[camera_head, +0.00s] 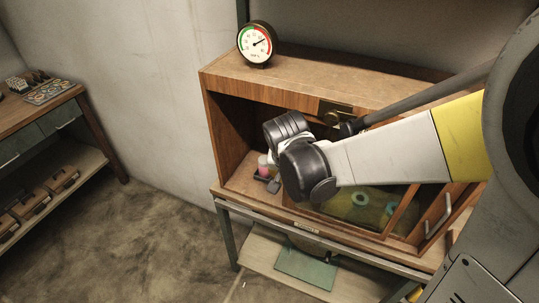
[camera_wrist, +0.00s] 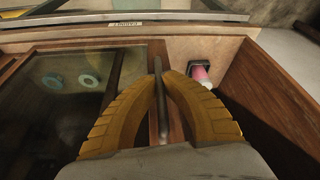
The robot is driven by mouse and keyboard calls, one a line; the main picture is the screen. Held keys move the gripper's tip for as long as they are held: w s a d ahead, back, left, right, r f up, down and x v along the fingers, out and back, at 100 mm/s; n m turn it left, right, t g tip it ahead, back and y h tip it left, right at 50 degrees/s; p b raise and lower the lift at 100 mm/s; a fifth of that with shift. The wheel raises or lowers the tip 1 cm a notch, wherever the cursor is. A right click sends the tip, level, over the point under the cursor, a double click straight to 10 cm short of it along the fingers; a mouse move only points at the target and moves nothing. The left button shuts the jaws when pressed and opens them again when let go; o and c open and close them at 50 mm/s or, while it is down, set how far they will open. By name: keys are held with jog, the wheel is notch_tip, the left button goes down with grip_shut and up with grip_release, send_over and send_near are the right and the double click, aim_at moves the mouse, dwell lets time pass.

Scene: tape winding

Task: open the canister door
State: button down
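The wooden cabinet (camera_head: 222,140) has a sliding-looking glass door with a wooden frame (camera_head: 402,212); its glass (camera_wrist: 75,85) also shows in the wrist view, with teal rings behind it. My gripper's yellow fingers (camera_wrist: 160,78) close from both sides on a thin dark upright handle (camera_wrist: 159,105) at the door's frame edge. In the head view my wrist is in front of the cabinet and hides the fingers and this handle. Beside the door the compartment is open; a pink and white canister (camera_wrist: 200,72) stands inside on a dark base, and it also shows in the head view (camera_head: 263,166).
A round gauge (camera_head: 256,43) stands on the cabinet top. A second handle (camera_head: 438,217) is on the right panel. A shelf with a green mat (camera_head: 306,268) lies below. A workbench (camera_head: 30,118) stands at far left; the floor between is clear.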

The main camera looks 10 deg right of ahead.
jog(key=c, duration=1.5)
grip_release()
jog(key=shift+r, duration=0.1)
jog(key=v, duration=1.1)
jog(key=shift+s+r, duration=0.2)
jog(key=shift+r, duration=0.15)
jog(key=shift+s, duration=0.1)
jog(key=s+d+f+n+t+y+b, duration=0.1)
jog(key=s+d+f+n+t+y, duration=0.1)
jog(key=s+n, duration=0.3)
jog(key=shift+s+d+t+b, duration=0.3)
jog(key=shift+s+t, duration=0.3)
jog(key=shift+s, duration=1.5)
